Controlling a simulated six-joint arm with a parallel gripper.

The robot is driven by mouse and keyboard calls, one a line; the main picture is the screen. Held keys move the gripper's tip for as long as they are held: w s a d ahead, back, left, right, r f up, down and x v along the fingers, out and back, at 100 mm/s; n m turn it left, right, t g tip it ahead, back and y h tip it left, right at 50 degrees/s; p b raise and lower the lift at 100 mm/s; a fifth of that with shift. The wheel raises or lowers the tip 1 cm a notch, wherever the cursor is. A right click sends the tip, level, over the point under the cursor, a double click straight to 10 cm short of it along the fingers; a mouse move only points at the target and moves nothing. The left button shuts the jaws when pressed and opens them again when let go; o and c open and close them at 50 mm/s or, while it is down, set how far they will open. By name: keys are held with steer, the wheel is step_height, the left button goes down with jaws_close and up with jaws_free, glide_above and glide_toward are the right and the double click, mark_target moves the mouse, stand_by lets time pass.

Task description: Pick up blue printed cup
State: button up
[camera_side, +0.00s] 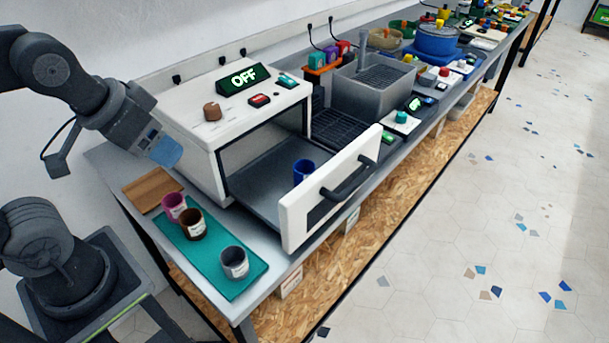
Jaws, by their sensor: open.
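The blue cup (303,171) stands upright on the dark pulled-out drawer tray (262,188) of a white box-shaped machine (215,125). The drawer's white front panel (300,218) with its dark handle (350,181) stands just in front of the cup. My gripper (167,154) hangs in the air at the upper left, left of the machine and well away from the cup. It is open and nothing shows between its fingers; the fingertips are small here.
A teal mat (212,262) holds a magenta cup (174,206), a brown cup (192,225) and a grey cup (234,263). A wooden board (152,189) lies behind it. The machine has a brown knob (212,111) and an OFF sign (243,78). A grey sink (372,95) stands to the right.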

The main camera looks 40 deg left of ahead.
steer(key=shift+o, duration=1.2)
steer(key=n+g, duration=0.4)
steer(key=n, duration=0.3)
glide_above(305, 174)
step_height(305, 174, down, 6)
steer(key=shift+y, duration=0.4)
steer(key=f, duration=0.5)
steer(key=w+a+f, duration=0.1)
steer(key=f, duration=0.2)
steer(key=shift+f, duration=0.15)
steer(key=shift+w+a+f, duration=0.1)
steer(key=shift+w+f, duration=0.05)
steer(key=shift+f, duration=0.75)
steer(key=shift+w+a+f, duration=0.15)
steer(key=shift+f, duration=0.7)
steer(key=shift+w+a+f, duration=0.1)
steer(key=shift+w+f, duration=0.05)
steer(key=shift+f, duration=0.75)
steer(key=shift+c, duration=0.2)
steer(key=c, duration=1)
steer(key=shift+o, duration=0.2)
steer(key=shift+r, duration=0.1)
